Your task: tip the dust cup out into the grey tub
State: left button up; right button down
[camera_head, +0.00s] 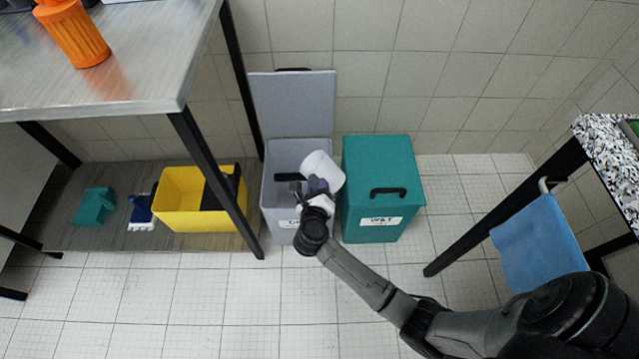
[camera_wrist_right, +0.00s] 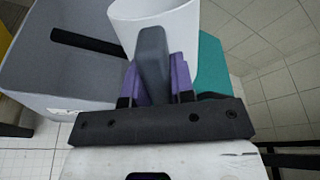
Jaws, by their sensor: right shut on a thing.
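The dust cup (camera_head: 322,169) is a white cup, held tilted above the open grey tub (camera_head: 281,160) near its right side. My right gripper (camera_head: 316,187) is shut on the cup's grey handle. The right wrist view shows the cup (camera_wrist_right: 155,25) with its handle between the purple fingers of the gripper (camera_wrist_right: 157,80). I cannot see what is inside the cup. The tub's lid stands raised against the wall, and the gripper and cup hide part of the tub's opening. My left gripper is not in view.
A teal bin (camera_head: 382,190) with a closed lid stands close to the tub's right. A yellow bucket (camera_head: 190,200) is on the low shelf to the left, behind a dark table leg. A blue cloth (camera_head: 540,245) hangs at the right. The floor in front is clear.

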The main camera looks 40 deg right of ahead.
aim_at(304, 174)
jog(key=shift+w+r+n+g+p, duration=0.3)
jog(key=shift+r+n+g+p, duration=0.2)
jog(key=shift+n+p, duration=0.3)
jog(key=shift+w+f+n+p, duration=0.15)
jog(key=shift+w+n+p, duration=0.15)
jog(key=shift+n, duration=0.3)
jog(key=shift+w+a+f+n+g+h, duration=0.15)
jog(key=shift+w+a+f+n+g, duration=0.1)
jog(key=shift+f+n+g, duration=0.25)
jog(key=shift+w+a+f+n+g+h, duration=0.15)
jog(key=shift+w+f+n+g, duration=0.2)
jog(key=shift+n, duration=0.35)
jog(key=w+n+p, duration=0.1)
jog(key=p, duration=0.1)
jog(key=a+r+n+g+p, duration=0.1)
jog(key=p, duration=0.1)
jog(key=w+r+n+g+h+p, duration=0.1)
jog(key=p, duration=0.1)
jog(key=shift+w+a+r+n, duration=0.25)
jog(key=shift+w+a+n, duration=0.05)
jog(key=shift+w+n, duration=0.1)
jog(key=shift+w+a+n+g+h, duration=0.3)
jog(key=shift+w+n+g, duration=0.3)
jog(key=shift+n, duration=0.2)
dwell(0.7)
